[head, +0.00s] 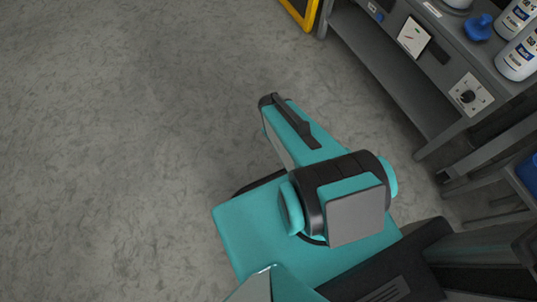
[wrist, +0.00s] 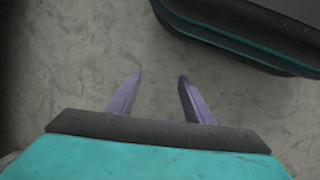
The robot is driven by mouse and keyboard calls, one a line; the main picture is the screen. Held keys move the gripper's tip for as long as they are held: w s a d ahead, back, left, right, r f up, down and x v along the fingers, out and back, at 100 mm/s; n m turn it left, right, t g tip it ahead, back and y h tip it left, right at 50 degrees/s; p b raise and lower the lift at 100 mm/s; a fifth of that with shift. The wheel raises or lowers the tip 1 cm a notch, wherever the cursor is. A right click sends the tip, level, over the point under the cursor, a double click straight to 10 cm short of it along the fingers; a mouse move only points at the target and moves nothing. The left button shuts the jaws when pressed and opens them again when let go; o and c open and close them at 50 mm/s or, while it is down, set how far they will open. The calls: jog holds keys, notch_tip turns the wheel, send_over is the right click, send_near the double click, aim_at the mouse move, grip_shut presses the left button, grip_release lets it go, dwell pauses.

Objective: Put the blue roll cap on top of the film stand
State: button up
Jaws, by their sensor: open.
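A blue knobbed piece, which looks like the blue roll cap (head: 478,28), sits on the grey bench at the upper right of the head view. I cannot make out the film stand for certain in either view. My gripper (wrist: 159,88) shows in the wrist view with its two purple fingers apart. It is open and empty over bare floor, far from the blue piece. In the head view my folded arm is in the middle and the gripper's fingers are hidden.
The grey bench (head: 395,62) carries several white bottles (head: 518,58), a white round item (head: 458,4) and a panel with a black knob (head: 469,95). A yellow-edged frame (head: 303,12) stands at the top. A blue object (head: 529,172) is at the right edge. Left floor is clear.

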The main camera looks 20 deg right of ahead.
jog(key=s+a+f+m+g+y, duration=0.2)
jog(key=s+a, duration=0.4)
jog(key=a, duration=0.5)
jog(key=shift+s+a+f+y, duration=0.3)
jog(key=shift+s, duration=0.1)
jog(key=shift+r, duration=0.15)
notch_tip(320, 180, up, 16)
jog(key=s+p, duration=0.1)
jog(key=p, duration=1.5)
jog(key=shift+r+g, duration=0.2)
jog(key=shift+g, duration=0.1)
jog(key=shift+s, duration=0.1)
